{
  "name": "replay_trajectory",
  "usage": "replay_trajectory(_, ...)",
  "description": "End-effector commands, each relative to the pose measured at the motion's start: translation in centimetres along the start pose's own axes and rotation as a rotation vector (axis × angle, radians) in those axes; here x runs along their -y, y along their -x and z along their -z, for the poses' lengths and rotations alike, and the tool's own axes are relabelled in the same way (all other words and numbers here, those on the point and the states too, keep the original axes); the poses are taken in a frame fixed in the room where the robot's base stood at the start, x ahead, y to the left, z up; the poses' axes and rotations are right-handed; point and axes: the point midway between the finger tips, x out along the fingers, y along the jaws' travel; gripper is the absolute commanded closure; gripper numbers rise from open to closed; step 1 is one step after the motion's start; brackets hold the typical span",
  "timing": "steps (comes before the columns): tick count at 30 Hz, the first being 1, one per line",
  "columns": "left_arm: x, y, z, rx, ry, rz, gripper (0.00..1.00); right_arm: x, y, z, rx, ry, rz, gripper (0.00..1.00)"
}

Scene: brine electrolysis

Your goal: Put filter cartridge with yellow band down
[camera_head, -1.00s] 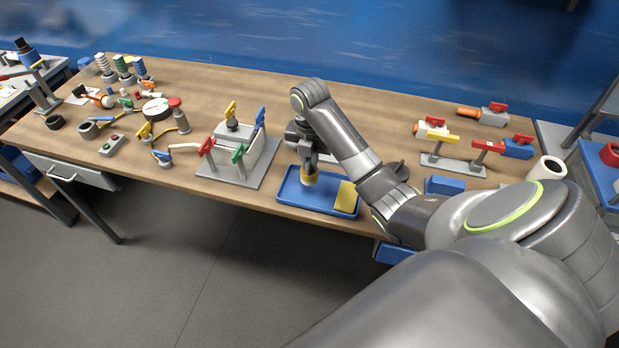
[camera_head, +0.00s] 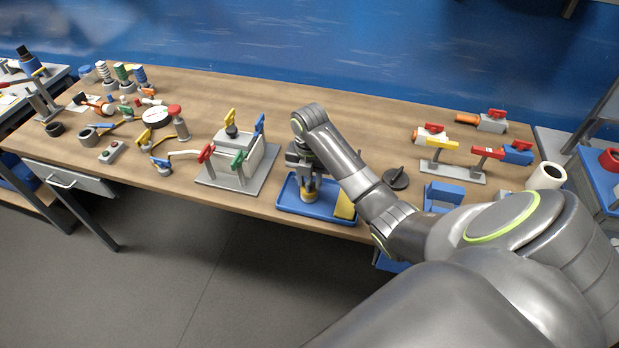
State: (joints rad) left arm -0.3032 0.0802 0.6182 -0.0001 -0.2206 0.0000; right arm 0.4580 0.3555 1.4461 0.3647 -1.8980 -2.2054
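The filter cartridge (camera_head: 308,194), pale with a yellow band, is upright at the blue tray (camera_head: 290,207) near the table's front edge. Its upper part is hidden by my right gripper (camera_head: 308,183), which points down at it from above. The fingers are around or right beside the cartridge's top; they are too small and dark to tell whether they grip it. The cartridge's bottom appears to be at the tray floor. My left gripper is not in view.
A yellow block (camera_head: 345,206) lies in the tray's right part. A dark round disc (camera_head: 395,180) and a blue holder (camera_head: 443,195) are to the right. The table's back middle is clear.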

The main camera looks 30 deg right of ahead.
Motion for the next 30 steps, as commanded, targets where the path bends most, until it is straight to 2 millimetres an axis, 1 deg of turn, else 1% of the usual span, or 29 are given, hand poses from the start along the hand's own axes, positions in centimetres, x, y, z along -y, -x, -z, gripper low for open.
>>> replay_trajectory(8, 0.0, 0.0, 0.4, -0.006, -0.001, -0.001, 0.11, 0.0, 0.3, 0.0, 0.001, 0.0, -0.001, 0.67)
replay_trajectory(11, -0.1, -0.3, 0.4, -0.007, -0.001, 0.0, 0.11, -0.1, 1.2, -0.1, 0.004, 0.0, -0.002, 0.67)
replay_trajectory(14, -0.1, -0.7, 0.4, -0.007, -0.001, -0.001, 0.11, -0.1, 2.9, -0.1, 0.007, 0.002, -0.004, 0.67)
replay_trajectory(15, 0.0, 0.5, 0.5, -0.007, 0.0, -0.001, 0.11, 0.0, 4.3, -0.1, 0.004, 0.0, -0.002, 0.67)
replay_trajectory(18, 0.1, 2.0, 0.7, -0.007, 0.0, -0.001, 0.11, 0.0, 6.4, 0.0, 0.001, 0.0, -0.001, 0.67)
replay_trajectory(30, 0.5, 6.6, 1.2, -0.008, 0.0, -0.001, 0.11, 0.0, 10.9, 0.0, 0.0, 0.0, 0.0, 0.67)
